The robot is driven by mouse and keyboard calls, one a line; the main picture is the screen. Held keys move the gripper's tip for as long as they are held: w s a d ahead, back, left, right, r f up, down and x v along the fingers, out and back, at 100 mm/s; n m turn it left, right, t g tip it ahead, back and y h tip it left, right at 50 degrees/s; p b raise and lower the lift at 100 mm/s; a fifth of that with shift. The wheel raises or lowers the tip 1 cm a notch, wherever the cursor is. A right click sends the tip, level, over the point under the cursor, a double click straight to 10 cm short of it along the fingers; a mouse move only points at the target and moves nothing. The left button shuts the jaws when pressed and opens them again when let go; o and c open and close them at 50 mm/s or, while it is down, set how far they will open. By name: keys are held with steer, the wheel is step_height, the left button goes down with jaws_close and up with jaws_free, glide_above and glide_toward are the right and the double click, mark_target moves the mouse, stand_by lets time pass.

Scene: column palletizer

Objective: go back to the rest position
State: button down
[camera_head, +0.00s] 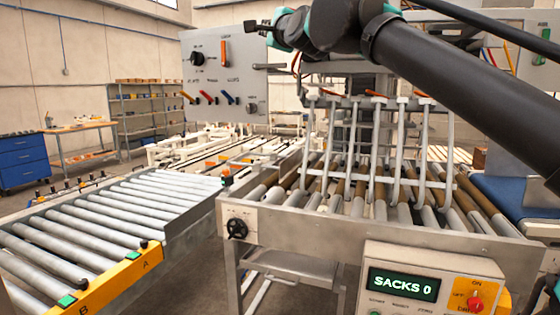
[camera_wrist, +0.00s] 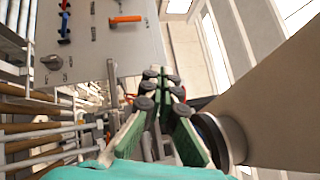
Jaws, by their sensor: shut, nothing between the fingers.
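My gripper (camera_wrist: 160,78) shows in the wrist view with its green-padded fingers close together and nothing held. In the head view my dark arm crosses the upper right. Its wrist end is raised near the top, beside the upper right edge of the grey control panel (camera_head: 222,75). The fingers are hard to make out there. The panel also shows at the upper left of the wrist view (camera_wrist: 90,42), with an orange lever (camera_wrist: 125,19) and a dark knob (camera_wrist: 52,62). The gripper looks apart from the panel.
Grey bent bars (camera_head: 375,150) stand over a roller conveyor (camera_head: 270,187) below my arm. A display box (camera_head: 415,258) reads "SACKS 0". A second roller table (camera_head: 110,215) with a yellow edge lies left. Shelves (camera_head: 145,105) and a blue cabinet (camera_head: 22,160) stand behind.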

steer(key=w+d+f+n+g+h, duration=0.1)
steer(key=d+f+n+g, duration=0.15)
steer(key=f, duration=1.15)
steer(key=w+d+f+n+g+h, duration=0.2)
steer(key=d+f+n, duration=0.1)
steer(key=f, duration=1)
steer(key=w+d+f+n+g+h, duration=0.1)
steer(key=d+f+n+g, duration=0.15)
steer(key=f, duration=1.15)
steer(key=s+d+f+n+g+h, duration=0.15)
steer(key=s+d+f, duration=0.25)
steer(key=f, duration=0.6)
steer(key=s+d+f+n+g+h, duration=0.1)
steer(key=s+d+f+n+g, duration=0.25)
steer(key=f, duration=0.65)
steer(key=s+d+f+n+g, duration=0.1)
steer(key=s+d+f, duration=0.3)
steer(key=s+f, duration=0.4)
steer(key=s+d+f+n+g+h, duration=0.1)
steer(key=s+d+f+n, duration=0.1)
steer(key=s+d+f, duration=0.2)
steer(key=s+f, duration=0.3)
steer(key=s, duration=0.1)
steer(key=shift+s+f+g, duration=0.25)
steer(key=shift+f+g, duration=0.1)
steer(key=shift+g, duration=0.05)
